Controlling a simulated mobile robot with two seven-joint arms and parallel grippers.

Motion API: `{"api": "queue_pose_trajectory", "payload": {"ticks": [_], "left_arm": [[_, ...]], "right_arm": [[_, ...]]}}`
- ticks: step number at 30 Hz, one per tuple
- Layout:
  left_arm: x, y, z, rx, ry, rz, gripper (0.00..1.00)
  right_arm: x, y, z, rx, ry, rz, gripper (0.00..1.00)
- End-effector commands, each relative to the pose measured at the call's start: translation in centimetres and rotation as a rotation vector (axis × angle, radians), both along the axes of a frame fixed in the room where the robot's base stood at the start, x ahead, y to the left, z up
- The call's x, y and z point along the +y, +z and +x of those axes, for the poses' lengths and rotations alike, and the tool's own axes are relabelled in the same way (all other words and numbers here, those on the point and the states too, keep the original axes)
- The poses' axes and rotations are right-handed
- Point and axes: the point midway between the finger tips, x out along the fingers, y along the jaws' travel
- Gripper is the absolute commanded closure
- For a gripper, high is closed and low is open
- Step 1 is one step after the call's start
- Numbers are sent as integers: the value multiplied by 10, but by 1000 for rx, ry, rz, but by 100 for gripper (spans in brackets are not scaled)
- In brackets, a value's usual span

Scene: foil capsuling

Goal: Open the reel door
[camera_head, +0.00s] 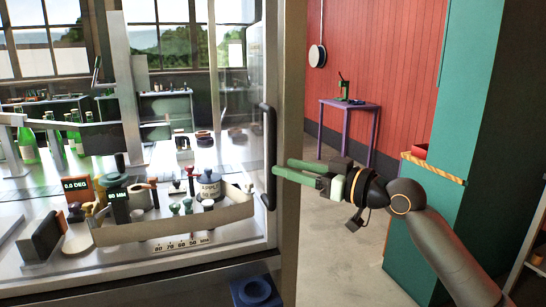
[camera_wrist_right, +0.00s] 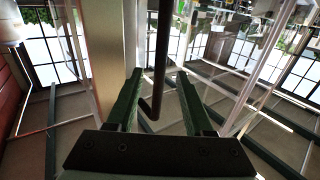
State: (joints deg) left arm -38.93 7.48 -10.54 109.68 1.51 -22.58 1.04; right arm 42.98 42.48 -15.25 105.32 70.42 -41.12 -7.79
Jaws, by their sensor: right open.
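The reel door appears to be the clear panel (camera_head: 240,100) in a pale metal frame, beside a beige post. Its black upright bar handle (camera_head: 268,150) is near the panel's right edge. My right gripper (camera_head: 277,172) reaches in from the right with its green fingers at the handle's lower half. In the right wrist view, the gripper (camera_wrist_right: 158,76) is open, and the dark handle (camera_wrist_right: 160,55) runs between the two fingers, with gaps on both sides. The handle's bent end shows between the fingers. My left gripper is not in view.
Behind the panel is a bench with green bottles (camera_head: 75,132), several knobbed tools and a cardboard-coloured tray (camera_head: 175,222). A blue block (camera_head: 256,292) is below the door. A purple table (camera_head: 350,106) and a teal cabinet (camera_head: 480,110) stand right; grey floor between is clear.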

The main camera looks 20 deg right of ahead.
Motion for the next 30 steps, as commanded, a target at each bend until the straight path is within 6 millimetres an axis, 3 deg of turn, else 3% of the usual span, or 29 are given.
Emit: {"api": "queue_pose_trajectory", "payload": {"ticks": [3, 9, 20, 30], "left_arm": [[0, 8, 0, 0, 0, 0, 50], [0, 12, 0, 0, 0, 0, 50], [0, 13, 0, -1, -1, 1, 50], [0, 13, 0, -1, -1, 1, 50]], "right_arm": [[14, 3, 19, 0, 2, 4, 48], [27, 1, 38, 0, 0, 1, 48], [30, -1, 42, -1, -1, -1, 48], [30, -1, 42, 0, -1, 0, 84]]}}
